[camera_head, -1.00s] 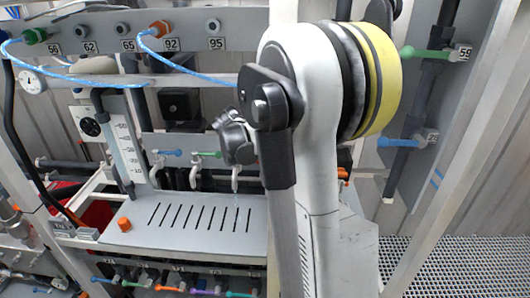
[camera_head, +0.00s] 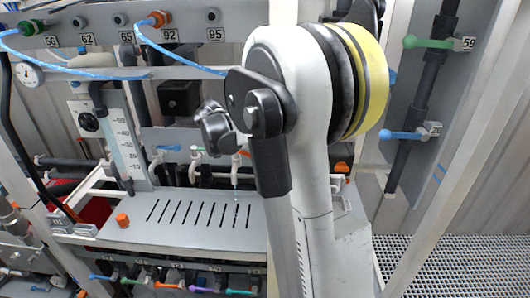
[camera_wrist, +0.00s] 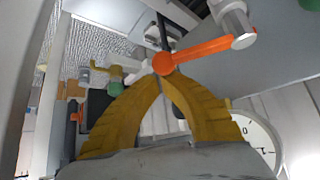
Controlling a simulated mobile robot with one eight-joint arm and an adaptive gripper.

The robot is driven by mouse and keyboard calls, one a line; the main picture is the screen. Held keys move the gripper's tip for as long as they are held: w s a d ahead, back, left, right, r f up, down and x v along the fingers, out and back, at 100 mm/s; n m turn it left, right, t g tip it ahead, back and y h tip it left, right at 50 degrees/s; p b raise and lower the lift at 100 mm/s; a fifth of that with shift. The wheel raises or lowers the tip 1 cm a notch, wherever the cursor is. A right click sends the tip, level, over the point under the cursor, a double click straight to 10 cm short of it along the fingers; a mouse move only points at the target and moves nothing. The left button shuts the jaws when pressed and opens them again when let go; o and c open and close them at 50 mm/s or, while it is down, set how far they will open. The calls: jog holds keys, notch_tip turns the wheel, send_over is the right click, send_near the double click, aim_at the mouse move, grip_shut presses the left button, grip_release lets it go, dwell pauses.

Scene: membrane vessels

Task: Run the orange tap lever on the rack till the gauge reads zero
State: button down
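In the wrist view an orange lever (camera_wrist: 205,52) has its round hub just beyond my fingertips, and its handle points right and slightly up, towards a grey cylindrical fitting. My gripper (camera_wrist: 162,80) has two yellow fingers arched together, their tips meeting close to the hub. I cannot tell whether they touch it. A round white gauge (camera_wrist: 262,140) sits at lower right, partly hidden by my gripper; its reading is not clear. In the head view my fingers are hidden, and a small orange piece (camera_head: 245,153) shows beside my dark wrist part.
The rack has a grey slotted shelf (camera_head: 180,221), an orange knob (camera_head: 122,220) and a row of coloured levers below. Green (camera_head: 427,43) and blue (camera_head: 402,135) levers are at right. A white post (camera_head: 455,150) stands near my arm.

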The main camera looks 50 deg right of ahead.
jog(key=a+m+g+b, duration=0.2)
jog(key=a+m+b, duration=0.1)
jog(key=a, duration=0.3)
jog(key=shift+a, duration=0.4)
jog(key=shift+s, duration=0.1)
jog(key=shift+r, duration=0.1)
dwell(0.5)
